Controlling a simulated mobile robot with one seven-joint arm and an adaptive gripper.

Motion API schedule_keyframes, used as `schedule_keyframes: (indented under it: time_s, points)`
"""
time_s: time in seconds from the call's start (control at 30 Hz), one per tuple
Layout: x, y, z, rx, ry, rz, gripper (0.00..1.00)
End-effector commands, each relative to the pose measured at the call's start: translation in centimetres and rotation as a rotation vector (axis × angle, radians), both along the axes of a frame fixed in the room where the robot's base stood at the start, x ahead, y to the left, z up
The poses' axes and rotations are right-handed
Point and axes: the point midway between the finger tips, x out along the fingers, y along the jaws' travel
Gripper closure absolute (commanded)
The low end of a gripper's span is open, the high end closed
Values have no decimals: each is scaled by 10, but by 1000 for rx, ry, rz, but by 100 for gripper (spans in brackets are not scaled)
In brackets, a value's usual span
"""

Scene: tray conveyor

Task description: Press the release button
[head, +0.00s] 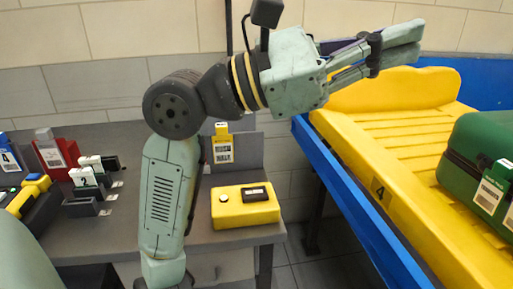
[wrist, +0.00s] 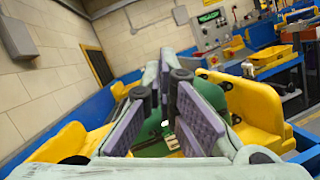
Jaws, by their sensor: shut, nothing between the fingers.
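A yellow box (head: 245,206) sits on the grey table, with a small round white button (head: 223,198) and a dark display on its top. No label shows whether this is the release button. My gripper (head: 404,43) is shut and empty, raised high at the upper right, pointing right over the yellow conveyor tray and well away from the box. In the wrist view its fingers (wrist: 158,80) are together, with a green case (wrist: 158,136) partly hidden beyond them. A grey control panel (wrist: 212,32) with a green display and small buttons stands far off there.
The blue conveyor rail (head: 345,185) runs beside the yellow tray (head: 352,140), which holds a green suitcase (head: 470,165). Numbered card holders, including a red one (head: 55,153), crowd the table's left. A yellow tag (head: 222,145) stands behind the box.

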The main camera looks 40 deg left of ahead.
Motion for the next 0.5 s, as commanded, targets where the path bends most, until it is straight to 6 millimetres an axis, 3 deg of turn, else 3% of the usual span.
schedule_keyframes:
  time_s: [0.1, 0.2, 0.33, 0.5]
  points:
    - [37, 24, -42, 192, 109, 162, 100]
    - [58, 52, -77, 340, 208, 280, 100]
    - [73, 97, -122, 516, 350, 413, 100]
    - [70, 157, -171, 701, 539, 545, 100]
